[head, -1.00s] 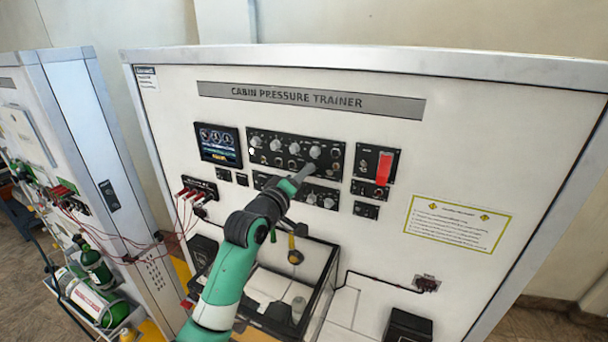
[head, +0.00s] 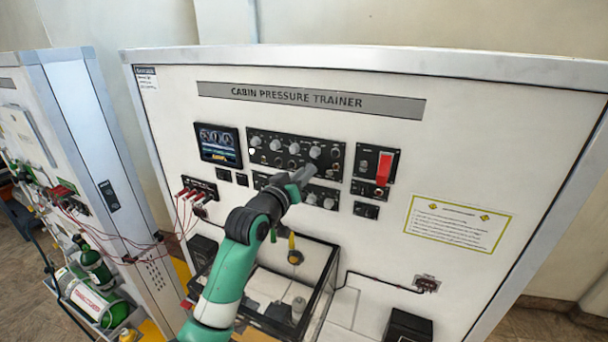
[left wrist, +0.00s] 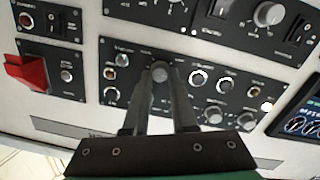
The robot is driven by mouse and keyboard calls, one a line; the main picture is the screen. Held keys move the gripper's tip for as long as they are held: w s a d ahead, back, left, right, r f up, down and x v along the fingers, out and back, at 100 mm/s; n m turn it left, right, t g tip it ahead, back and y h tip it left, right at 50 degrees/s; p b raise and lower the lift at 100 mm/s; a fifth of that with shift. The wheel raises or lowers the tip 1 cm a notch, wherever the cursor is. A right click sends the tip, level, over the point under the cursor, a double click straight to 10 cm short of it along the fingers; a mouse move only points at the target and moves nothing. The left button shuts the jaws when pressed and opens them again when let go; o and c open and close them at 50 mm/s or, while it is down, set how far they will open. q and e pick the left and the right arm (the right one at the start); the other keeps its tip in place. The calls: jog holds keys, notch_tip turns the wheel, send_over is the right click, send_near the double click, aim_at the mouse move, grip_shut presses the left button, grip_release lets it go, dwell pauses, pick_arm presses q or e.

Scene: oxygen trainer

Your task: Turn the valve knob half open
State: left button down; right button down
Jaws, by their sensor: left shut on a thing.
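The Cabin Pressure Trainer panel (head: 470,145) faces me. My left gripper (head: 308,172) reaches its upper black control panel (head: 256,134). In the left wrist view, where the panel appears upside down, my left gripper (left wrist: 160,82) is shut on a small round grey knob (left wrist: 160,70). The knob sits in the row of small controls, with one finger on each side. In the head view the gripper hides this knob. I cannot read the knob's setting or its label. My right gripper is in neither view.
A red switch guard (head: 384,168) is right of the controls and a display screen (head: 218,145) is left. Other knobs (left wrist: 213,115) stand close to the fingers. A clear-sided box (head: 322,262) is below my arm. Red cables (head: 120,257) hang at the left.

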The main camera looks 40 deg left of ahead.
pick_arm(q)
jog(key=m, duration=0.6)
jog(key=m+y+p, duration=0.1)
jog(key=m, duration=1.1)
jog(key=shift+d+f+g, duration=0.15)
jog(key=shift+f+g, duration=0.1)
jog(key=shift+g, duration=0.05)
dwell(0.4)
jog(key=c, duration=0.7)
grip_release()
jog(key=shift+w+r, duration=0.1)
jog(key=shift+r, duration=0.1)
